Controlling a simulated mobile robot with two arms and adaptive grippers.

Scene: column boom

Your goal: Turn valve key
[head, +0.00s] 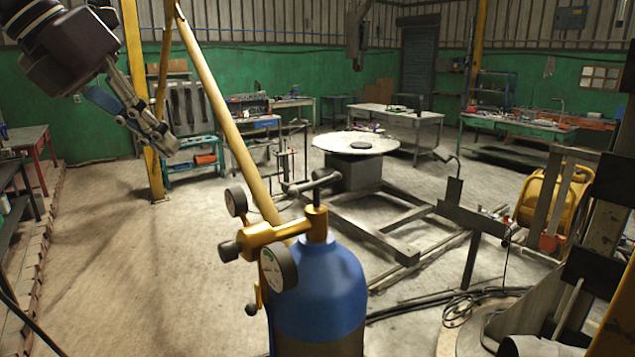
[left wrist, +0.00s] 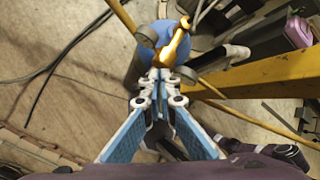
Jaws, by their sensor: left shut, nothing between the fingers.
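A blue gas cylinder (head: 318,283) stands upright in the foreground of the head view. The valve key (head: 314,183), a dark T-shaped bar on a short stem, sits on top of its brass valve (head: 262,234). Two round gauges are on the brass fitting. My left gripper (head: 170,146) is up at the left, apart from the cylinder, shut and empty. In the left wrist view, its fingers (left wrist: 160,78) point toward the blue cylinder (left wrist: 151,40) and brass fitting (left wrist: 176,46); I cannot clearly make out the key there. My right gripper is not in view.
A yellow slanted pole (head: 228,115) passes behind the valve. A round-topped metal table (head: 340,142) and floor frame stand beyond. Cables (head: 475,300) lie on the floor at the right. The floor (head: 150,265) left of the cylinder is open.

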